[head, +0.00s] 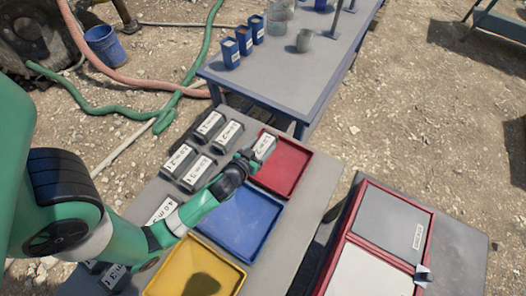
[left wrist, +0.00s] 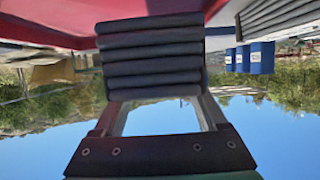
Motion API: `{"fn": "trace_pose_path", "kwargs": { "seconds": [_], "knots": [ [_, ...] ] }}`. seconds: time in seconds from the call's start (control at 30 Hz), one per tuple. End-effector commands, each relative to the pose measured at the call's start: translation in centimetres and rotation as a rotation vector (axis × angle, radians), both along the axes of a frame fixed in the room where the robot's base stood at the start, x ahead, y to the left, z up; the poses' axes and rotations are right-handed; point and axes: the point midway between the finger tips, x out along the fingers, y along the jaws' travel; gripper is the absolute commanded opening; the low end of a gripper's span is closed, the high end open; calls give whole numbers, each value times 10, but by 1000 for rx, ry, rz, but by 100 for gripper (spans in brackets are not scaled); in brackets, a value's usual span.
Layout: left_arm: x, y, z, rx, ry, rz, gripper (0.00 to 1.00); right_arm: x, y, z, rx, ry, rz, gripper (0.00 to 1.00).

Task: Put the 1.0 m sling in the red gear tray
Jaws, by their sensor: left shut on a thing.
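My left gripper (head: 246,157) is shut on a dark folded sling with a white label, taken to be the 1.0 m sling (head: 264,147); the label is too small to read surely. In the left wrist view, the dark stacked folds of the sling (left wrist: 152,52) sit between the fingers. The red gear tray (head: 287,168) is at the far right of the tray row and looks empty. In the head view the sling overlaps the tray's left edge; its height above it is hard to tell. The tray's red side (left wrist: 50,32) shows behind the sling in the left wrist view.
Several other labelled slings (head: 180,160) lie on the grey table left of the trays. A blue tray (head: 245,215) and a yellow tray (head: 178,268) stand nearer. A bench (head: 275,75) with blue cups is behind. A red-framed case (head: 392,222) stands right.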

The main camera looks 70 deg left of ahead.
Motion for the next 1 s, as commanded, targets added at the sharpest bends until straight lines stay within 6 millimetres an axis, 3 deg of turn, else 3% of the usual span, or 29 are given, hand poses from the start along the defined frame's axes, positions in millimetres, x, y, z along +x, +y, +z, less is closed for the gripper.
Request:
{"fn": "trace_pose_path", "kwargs": {
  "seconds": [0.27, 0.43, 0.77, 0.8, 0.93, 1.0],
  "knots": [
    [7, 7, -12, 1, -2, 0, 0, 0, 0, -6, 0, 0, 0, 50],
    [8, 8, -42, 2, -1, -1, 0, 0, 0, -23, 0, 0, 0, 50],
    [8, 7, -44, 1, -3, -2, 0, 0, 0, -23, 0, -1, 0, 50],
    [7, 7, -45, 0, 0, -1, 78, 0, 0, -23, 0, 0, 0, 50],
    [7, 7, -44, 0, 0, -1, 100, 0, 0, -22, 0, 0, 0, 50],
    [7, 7, -44, 0, 0, -1, 100, 0, 0, -22, 0, 0, 0, 50]
  ]
}}
